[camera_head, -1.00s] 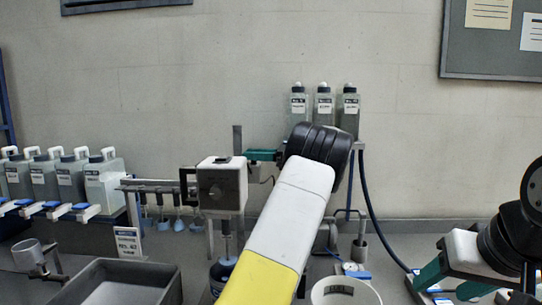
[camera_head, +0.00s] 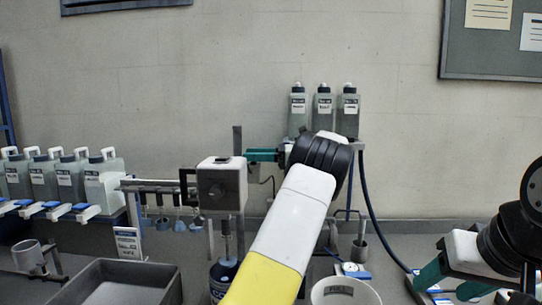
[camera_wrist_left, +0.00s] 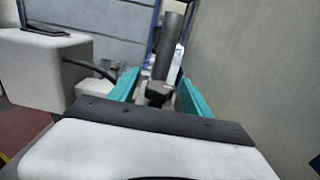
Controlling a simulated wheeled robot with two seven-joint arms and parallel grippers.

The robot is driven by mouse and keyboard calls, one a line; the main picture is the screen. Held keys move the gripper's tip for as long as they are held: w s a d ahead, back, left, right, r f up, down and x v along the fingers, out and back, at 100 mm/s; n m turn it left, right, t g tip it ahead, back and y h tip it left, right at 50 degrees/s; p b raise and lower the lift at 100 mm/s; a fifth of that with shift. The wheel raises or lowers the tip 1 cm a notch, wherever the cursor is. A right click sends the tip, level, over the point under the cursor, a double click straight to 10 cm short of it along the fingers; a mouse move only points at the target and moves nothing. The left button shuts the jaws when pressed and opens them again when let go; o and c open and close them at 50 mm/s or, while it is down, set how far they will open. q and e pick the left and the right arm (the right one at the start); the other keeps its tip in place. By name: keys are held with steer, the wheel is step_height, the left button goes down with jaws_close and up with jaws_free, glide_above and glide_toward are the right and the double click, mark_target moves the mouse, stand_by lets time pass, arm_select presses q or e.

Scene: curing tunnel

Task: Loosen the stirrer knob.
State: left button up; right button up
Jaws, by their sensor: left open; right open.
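The stirrer is a pale box-shaped head (camera_head: 222,186) on an upright dark rod (camera_head: 237,142), with a shaft going down into a dark-labelled vessel (camera_head: 222,275). My left gripper (camera_head: 252,155) is at the rod, just above and to the right of the head. In the left wrist view, its teal fingers are apart (camera_wrist_left: 158,85), with a small dark grey part, seemingly the knob (camera_wrist_left: 156,92), between or just beyond them. The rod (camera_wrist_left: 170,42) rises behind it. I cannot tell whether the fingers touch the knob. My right gripper (camera_head: 446,284) is open and empty at the lower right.
Several white-capped jugs (camera_head: 66,180) stand at the left beside a rail with hanging tools (camera_head: 165,190). A grey tray (camera_head: 120,285) and a white bucket (camera_head: 345,292) are at the front. Bottles (camera_head: 323,110) stand on a shelf behind my left arm. A blue hose (camera_head: 372,215) hangs to the right.

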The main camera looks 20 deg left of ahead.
arm_select(q)
steer(key=v, duration=0.7)
steer(key=shift+w+d, duration=0.15)
steer(key=shift+d, duration=0.2)
steer(key=shift+a, duration=0.1)
